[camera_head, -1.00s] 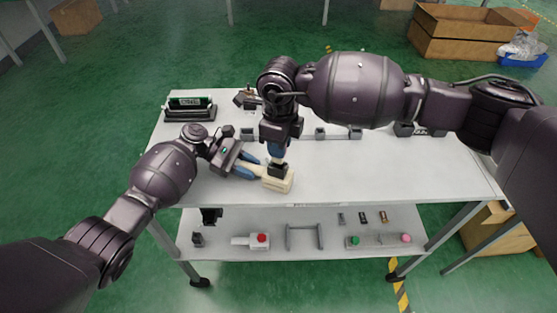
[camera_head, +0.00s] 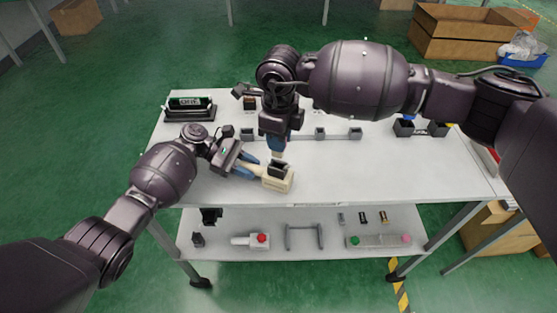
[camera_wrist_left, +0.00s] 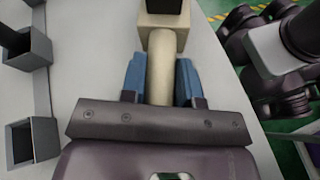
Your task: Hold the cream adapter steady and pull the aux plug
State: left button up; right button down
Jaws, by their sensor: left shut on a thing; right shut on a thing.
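The cream adapter (camera_head: 279,182) stands near the table's front edge, with a dark block or opening (camera_head: 278,168) at its top. My left gripper (camera_head: 250,170) is shut on the adapter from the left. In the left wrist view, its blue fingers flank the adapter's round cream neck (camera_wrist_left: 161,75), and the wider cream body lies beyond. My right gripper (camera_head: 276,146) points down above the adapter, shut on what appears to be the aux plug (camera_head: 277,154). Only a small pale lower part of the plug shows below the fingers; the fingers hide the rest.
The white table (camera_head: 400,177) is clear to the right and front. A black holder (camera_head: 190,108) with a green display stands at the back left. Several small grey sockets, one at the back (camera_head: 320,133), line the table. A lower shelf (camera_head: 285,250) carries small parts.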

jog(key=shift+r, duration=0.7)
pick_arm(q)
jog(key=o, duration=1.1)
